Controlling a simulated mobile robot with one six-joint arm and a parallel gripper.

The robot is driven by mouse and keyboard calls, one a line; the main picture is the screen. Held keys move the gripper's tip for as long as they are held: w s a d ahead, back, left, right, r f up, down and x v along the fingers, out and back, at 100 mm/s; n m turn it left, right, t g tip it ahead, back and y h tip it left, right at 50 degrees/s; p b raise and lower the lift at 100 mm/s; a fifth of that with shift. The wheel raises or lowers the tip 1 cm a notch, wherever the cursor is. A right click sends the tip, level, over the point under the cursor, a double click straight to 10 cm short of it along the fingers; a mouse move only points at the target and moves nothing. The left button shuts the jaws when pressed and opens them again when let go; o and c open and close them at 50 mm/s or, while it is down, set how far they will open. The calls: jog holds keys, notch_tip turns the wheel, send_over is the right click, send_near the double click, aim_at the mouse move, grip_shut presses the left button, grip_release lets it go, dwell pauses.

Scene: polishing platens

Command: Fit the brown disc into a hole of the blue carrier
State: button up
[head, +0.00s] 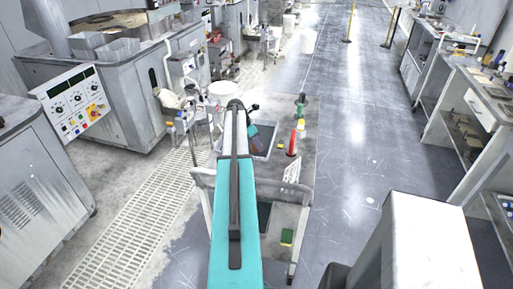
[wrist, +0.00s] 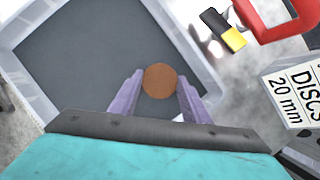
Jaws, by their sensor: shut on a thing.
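The brown disc (wrist: 160,81) is round and flat. In the wrist view it sits between the tips of the two purple fingers of my gripper (wrist: 159,92). My gripper is shut on the disc, over a grey-walled tray (wrist: 190,45) with a dark floor. I cannot tell how high above the tray floor the disc is. The blue carrier is not recognisable in either view.
A sign reading DISCS 20 mm (wrist: 292,92) stands right of the tray. A yellow and black block (wrist: 232,38) and a red object (wrist: 250,27) lie beyond the tray's right side. The aisle at right is open.

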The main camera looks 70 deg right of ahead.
jog(key=shift+r, duration=0.2)
jog(key=shift+r+b, duration=0.85)
jog(key=shift+r, duration=0.35)
jog(key=shift+a+r, duration=0.2)
jog(key=shift+r, duration=0.1)
jog(key=a+b, duration=0.1)
jog(key=a, duration=0.3)
jog(key=a+b, duration=0.1)
jog(key=a, duration=0.3)
jog(key=s+a+r+b, duration=0.1)
jog(key=a+b, duration=0.1)
jog(key=a, duration=0.3)
jog(key=shift+r, duration=0.1)
jog(key=shift+a+r+b, duration=0.2)
jog(key=shift+a+b, duration=0.15)
jog(key=shift+a, duration=0.95)
